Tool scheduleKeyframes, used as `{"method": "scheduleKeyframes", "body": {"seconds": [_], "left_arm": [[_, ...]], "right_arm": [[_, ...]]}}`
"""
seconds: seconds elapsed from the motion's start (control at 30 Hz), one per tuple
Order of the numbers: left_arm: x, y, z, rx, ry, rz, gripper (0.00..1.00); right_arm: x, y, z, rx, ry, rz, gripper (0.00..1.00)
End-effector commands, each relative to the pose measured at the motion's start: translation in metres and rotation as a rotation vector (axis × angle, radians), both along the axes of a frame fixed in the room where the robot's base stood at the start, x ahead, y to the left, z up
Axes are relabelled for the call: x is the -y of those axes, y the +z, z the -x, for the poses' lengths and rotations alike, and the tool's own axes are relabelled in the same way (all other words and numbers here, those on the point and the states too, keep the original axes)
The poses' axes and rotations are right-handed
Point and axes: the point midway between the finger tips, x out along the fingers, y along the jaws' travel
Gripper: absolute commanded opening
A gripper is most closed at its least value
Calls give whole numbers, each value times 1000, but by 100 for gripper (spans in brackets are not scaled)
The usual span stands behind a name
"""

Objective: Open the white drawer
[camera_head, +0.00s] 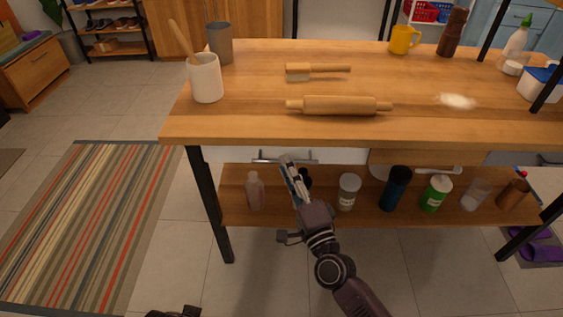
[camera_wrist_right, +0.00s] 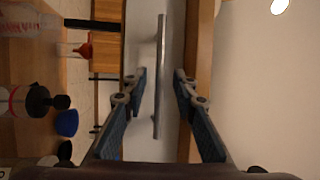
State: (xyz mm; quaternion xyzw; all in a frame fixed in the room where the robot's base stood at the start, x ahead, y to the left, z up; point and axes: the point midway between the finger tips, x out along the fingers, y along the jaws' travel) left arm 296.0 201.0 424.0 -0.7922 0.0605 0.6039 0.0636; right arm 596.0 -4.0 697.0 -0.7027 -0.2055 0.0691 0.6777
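The white drawer (camera_head: 340,156) sits under the tabletop at its front left, and its front looks closed. Its long metal handle (camera_head: 268,158) runs along the front. My right gripper (camera_head: 287,166) is at the drawer front, over the handle in the head view. In the right wrist view my right gripper (camera_wrist_right: 160,75) is open, and the handle (camera_wrist_right: 159,90) shows between its two fingers. I cannot tell whether either finger touches it. At the bottom edge of the head view a dark part (camera_head: 175,312), seemingly my left gripper, barely shows; its fingers cannot be made out.
The wooden table (camera_head: 225,125) carries a rolling pin (camera_head: 338,105), a brush (camera_head: 318,71) and a utensil cup (camera_head: 206,78). Several bottles and jars stand on the lower shelf (camera_head: 310,213), close behind my right arm. The floor at the left, with a striped rug (camera_head: 90,225), is open.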

Motion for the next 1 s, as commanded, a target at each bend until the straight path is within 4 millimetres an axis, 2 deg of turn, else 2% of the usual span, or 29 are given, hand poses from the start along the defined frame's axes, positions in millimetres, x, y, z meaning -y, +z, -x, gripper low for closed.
{"method": "scheduleKeyframes", "body": {"seconds": [0.1, 0.2, 0.5, 0.53, 0.77, 1.0], "left_arm": [[0, 2, 0, 1, 0, -1, 40], [0, 4, 0, 3, 0, 0, 40], [0, 5, -1, 4, 1, 0, 40], [0, 5, -1, 4, 1, 0, 40], [0, 5, -1, 4, 1, 0, 40], [0, 5, -1, 4, 1, 0, 40]], "right_arm": [[-6, 3, -15, 1, 0, 1, 26], [-9, 4, -22, 1, 0, 2, 26], [-10, 4, -25, -1, -1, 3, 26], [-10, 4, -25, -1, -1, 3, 25], [-10, 4, -24, -1, -1, 3, 0], [-10, 4, -24, -1, -1, 3, 0]]}}
